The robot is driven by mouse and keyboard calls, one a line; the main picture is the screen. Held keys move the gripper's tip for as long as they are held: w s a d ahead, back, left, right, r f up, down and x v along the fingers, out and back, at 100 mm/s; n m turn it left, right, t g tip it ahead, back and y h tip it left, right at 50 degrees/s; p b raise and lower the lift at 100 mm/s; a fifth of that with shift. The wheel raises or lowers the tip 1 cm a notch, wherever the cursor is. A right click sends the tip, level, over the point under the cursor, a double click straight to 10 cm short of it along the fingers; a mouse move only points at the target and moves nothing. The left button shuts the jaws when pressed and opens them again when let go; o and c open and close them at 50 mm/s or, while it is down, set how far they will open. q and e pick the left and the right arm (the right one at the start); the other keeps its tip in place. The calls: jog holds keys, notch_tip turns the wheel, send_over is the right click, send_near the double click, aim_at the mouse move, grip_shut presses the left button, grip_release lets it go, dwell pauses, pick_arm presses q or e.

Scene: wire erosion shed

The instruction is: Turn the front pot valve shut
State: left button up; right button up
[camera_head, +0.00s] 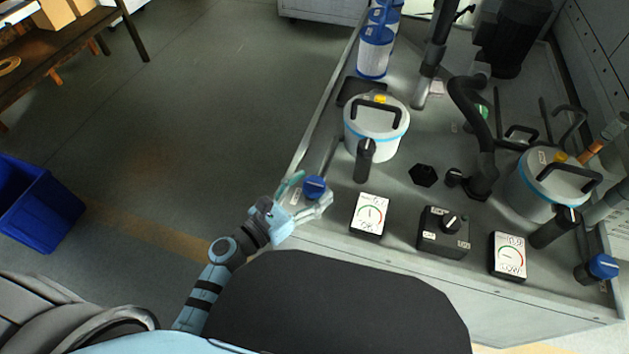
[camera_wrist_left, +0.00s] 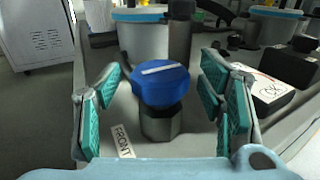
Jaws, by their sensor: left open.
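The front pot valve has a blue round knob (camera_head: 315,187) with a pale line across its top, at the near left corner of the grey bench. In the left wrist view the blue knob (camera_wrist_left: 161,85) sits on a dark hexagonal stem, with a label reading FRONT (camera_wrist_left: 123,141) beside it. My left gripper (camera_head: 306,199) is open, with its fingers on either side of the knob. In the left wrist view the teal finger pads (camera_wrist_left: 163,103) stand apart from the knob on both sides. My right gripper is not in view.
A white pot (camera_head: 376,132) with a black handle stands behind the valve. A gauge (camera_head: 370,214) and a black switch box (camera_head: 444,232) lie to the right. A second pot (camera_head: 545,190) and another blue-knobbed valve (camera_head: 602,266) are at the far right.

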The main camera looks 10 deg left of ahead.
pick_arm(q)
jog(key=shift+w+d, duration=0.4)
jog(key=shift+w, duration=0.2)
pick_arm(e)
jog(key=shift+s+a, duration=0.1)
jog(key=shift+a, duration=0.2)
pick_arm(q)
jog(key=shift+c, duration=0.3)
